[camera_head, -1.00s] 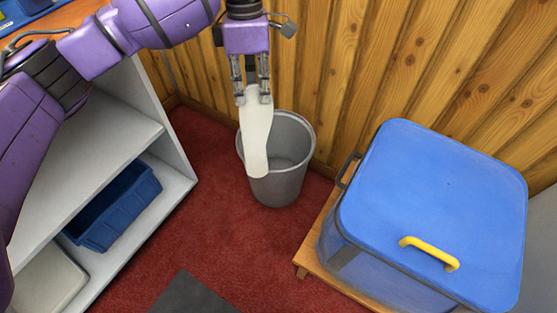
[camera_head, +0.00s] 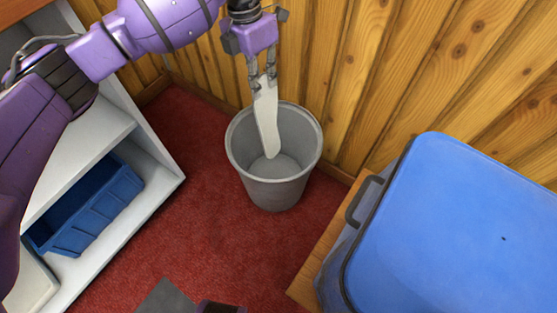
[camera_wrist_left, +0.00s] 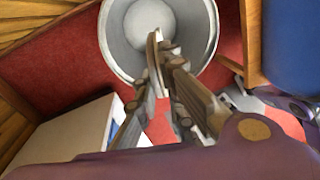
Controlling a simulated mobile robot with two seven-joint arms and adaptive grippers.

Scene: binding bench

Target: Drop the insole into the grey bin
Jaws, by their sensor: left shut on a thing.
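The pale, long, flat insole (camera_head: 267,128) hangs upright from my left gripper (camera_head: 263,82) in the head view. The gripper is shut on its upper end. The grey bin (camera_head: 273,192) stands upright on the red floor against the wooden wall. The insole's lower end shows against the inside of the bin's mouth; I cannot tell how far below the rim it reaches. In the left wrist view, the gripper (camera_wrist_left: 160,50) is over the bin's opening (camera_wrist_left: 160,18), with the insole seen nearly edge-on. My right gripper is not in view.
A blue lidded box (camera_head: 460,230) sits on a wooden stand (camera_head: 320,262) at the right. A white shelf (camera_head: 150,155) with a blue tray (camera_head: 85,215) stands at the left. The wooden wall (camera_head: 345,70) rises close behind the bin.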

